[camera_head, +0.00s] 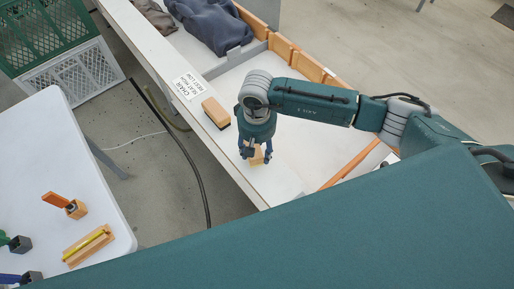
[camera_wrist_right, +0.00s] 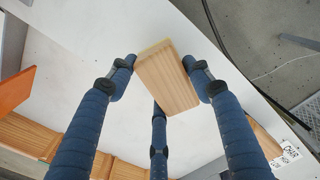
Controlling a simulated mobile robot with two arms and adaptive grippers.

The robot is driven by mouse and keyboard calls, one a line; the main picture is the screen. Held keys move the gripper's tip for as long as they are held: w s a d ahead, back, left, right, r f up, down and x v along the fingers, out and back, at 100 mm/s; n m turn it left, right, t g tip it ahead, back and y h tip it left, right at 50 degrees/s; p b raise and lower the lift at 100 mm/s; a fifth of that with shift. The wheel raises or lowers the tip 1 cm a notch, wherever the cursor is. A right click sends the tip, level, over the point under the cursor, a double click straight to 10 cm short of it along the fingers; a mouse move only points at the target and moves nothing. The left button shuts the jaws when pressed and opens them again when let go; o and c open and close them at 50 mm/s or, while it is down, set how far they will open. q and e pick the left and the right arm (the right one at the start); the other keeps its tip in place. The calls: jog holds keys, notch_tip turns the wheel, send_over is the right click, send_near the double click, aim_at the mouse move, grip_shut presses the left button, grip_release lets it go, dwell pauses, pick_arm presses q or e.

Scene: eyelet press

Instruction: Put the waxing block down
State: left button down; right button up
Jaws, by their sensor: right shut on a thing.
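The waxing block, a plain pale wooden block (camera_head: 257,157), is between the fingers of my right gripper (camera_head: 256,153) over the white bench. In the right wrist view the block (camera_wrist_right: 168,82) is a tilted rectangle between the blue fingers of the right gripper (camera_wrist_right: 160,68), which are shut on it. The fingers point down at the bench; I cannot tell whether the block touches the surface. My left gripper is not in view.
A wooden block with a dark base (camera_head: 215,112) lies to the left of my right gripper, beside a printed label (camera_head: 187,86). Dark cloth (camera_head: 212,22) lies farther back. A wooden rim (camera_head: 308,66) borders the bench. A white table (camera_head: 40,150) with small tools stands left.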

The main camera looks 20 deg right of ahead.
aim_at(257, 149)
jog(key=shift+f, duration=0.5)
jog(key=o, duration=1)
jog(key=shift+w+r, duration=0.1)
jog(key=shift+r, duration=0.2)
notch_tip(257, 149, up, 11)
jog(key=b, duration=0.4)
jog(key=shift+f, duration=0.2)
pick_arm(q)
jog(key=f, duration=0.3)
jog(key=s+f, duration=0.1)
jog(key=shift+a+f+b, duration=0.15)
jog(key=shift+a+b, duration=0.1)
jog(key=shift+b, duration=0.05)
pick_arm(e)
jog(key=shift+r, duration=0.55)
